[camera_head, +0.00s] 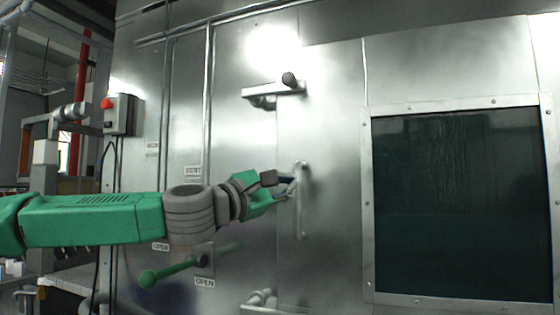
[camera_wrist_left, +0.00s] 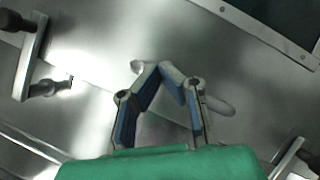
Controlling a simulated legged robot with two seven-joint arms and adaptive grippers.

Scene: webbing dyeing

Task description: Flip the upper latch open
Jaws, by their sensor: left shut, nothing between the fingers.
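The upper latch (camera_head: 262,91) is a grey bar with a dark round knob, mounted across the door seam above my left gripper. It lies roughly level in the head view. It also shows at the left of the left wrist view (camera_wrist_left: 30,62). My left gripper (camera_head: 293,183) is shut and empty, in front of the vertical door handle (camera_head: 301,222), well below the upper latch. In the left wrist view its fingertips (camera_wrist_left: 160,70) meet over the handle (camera_wrist_left: 220,106) and hide part of it; I cannot tell whether they touch it. My right gripper is not in view.
A lower latch (camera_head: 262,298) sits at the bottom edge. A dark window (camera_head: 460,205) with a bolted frame fills the right. A green-knobbed lever (camera_head: 165,272) stands out below my left arm. A control box with a red button (camera_head: 122,114) is at the left.

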